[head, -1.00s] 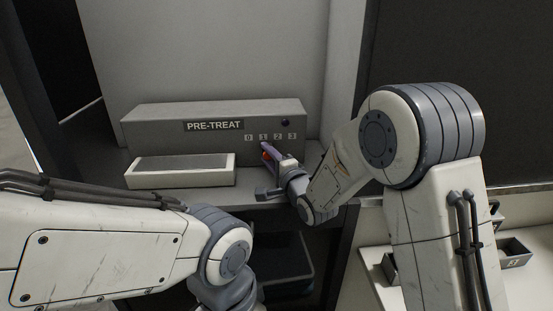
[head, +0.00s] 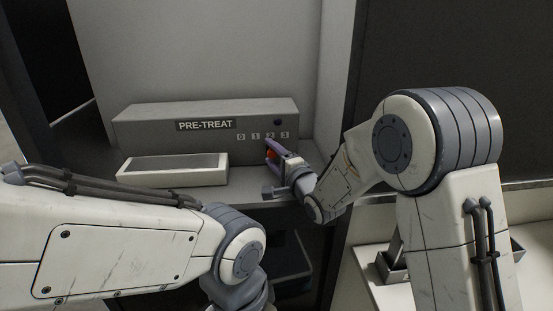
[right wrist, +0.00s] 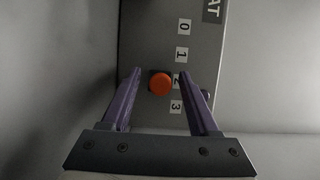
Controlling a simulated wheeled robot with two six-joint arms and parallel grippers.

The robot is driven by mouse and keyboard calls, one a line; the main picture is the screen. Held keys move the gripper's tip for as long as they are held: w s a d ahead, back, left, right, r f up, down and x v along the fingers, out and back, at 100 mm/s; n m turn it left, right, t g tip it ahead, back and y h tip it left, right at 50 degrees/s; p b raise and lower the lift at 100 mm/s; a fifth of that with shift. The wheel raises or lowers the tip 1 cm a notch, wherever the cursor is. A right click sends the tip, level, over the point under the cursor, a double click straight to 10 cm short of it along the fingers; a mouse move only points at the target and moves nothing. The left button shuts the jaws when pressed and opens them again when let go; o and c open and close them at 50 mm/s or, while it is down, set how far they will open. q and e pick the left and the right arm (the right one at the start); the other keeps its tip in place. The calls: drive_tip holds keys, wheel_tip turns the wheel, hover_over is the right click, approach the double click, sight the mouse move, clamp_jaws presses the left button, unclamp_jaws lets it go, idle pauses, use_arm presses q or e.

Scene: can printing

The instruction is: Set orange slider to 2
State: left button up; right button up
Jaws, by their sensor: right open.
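The grey PRE-TREAT unit (head: 160,133) stands on a shelf, with number labels 0 to 3 on its front. The round orange slider (right wrist: 160,84) is level with the label 2 (right wrist: 177,82) in the right wrist view. In the head view the orange slider (head: 271,154) shows below the 2, partly hidden by my right gripper (head: 271,145). In the right wrist view my right gripper (right wrist: 160,73) is open, with one purple finger on each side of the slider and gaps between. My left arm shows at lower left, its gripper out of frame.
A shallow white tray (head: 130,173) with a grey top sits in front of the unit, left of my right gripper. A grey wall rises behind the unit. A dark bin (head: 290,265) is under the shelf, and a pale surface with small dark holders (head: 392,270) lies at right.

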drive_tip(key=b+v, duration=0.2)
drive_tip(key=v, duration=0.6)
drive_tip(key=shift+s+d, duration=0.2)
drive_tip(key=shift+s, duration=0.1)
drive_tip(key=shift+v, duration=0.75)
drive_tip(key=shift+a, duration=0.1)
